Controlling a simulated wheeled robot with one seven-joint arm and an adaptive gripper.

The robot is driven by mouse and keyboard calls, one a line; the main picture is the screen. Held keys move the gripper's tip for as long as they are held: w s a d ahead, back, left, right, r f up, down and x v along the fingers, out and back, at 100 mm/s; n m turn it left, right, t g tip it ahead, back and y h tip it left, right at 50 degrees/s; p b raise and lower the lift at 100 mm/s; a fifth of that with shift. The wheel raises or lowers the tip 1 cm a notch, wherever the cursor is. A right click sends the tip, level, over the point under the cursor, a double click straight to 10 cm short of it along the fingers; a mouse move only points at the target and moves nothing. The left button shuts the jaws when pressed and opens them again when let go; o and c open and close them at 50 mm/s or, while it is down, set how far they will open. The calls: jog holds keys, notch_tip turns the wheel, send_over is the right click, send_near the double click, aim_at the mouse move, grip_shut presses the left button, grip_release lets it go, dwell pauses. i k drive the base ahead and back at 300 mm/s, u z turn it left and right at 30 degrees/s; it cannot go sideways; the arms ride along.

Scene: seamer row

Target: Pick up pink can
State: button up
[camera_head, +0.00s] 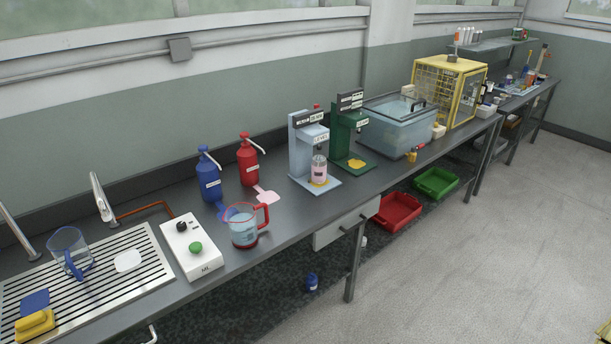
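A pink can (319,170) with a silvery upper part stands upright on the base of the pale blue-grey seamer (307,141), near the middle of the bench. A yellow piece (320,181) shows at the can's lower end, and I cannot tell whether it is a plate under the can. The can seems to be below the machine's head; whether they touch is too small to tell. My gripper is not in this view.
A green seamer (347,128) stands just right of the pale one. Left along the bench (288,216) are red (248,160) and blue (208,176) pump bottles and a measuring jug (244,228). A water tank (396,126) stands right. The floor (470,260) in front is clear.

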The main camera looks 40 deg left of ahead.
aim_at(319, 162)
jog(key=u, duration=1.4)
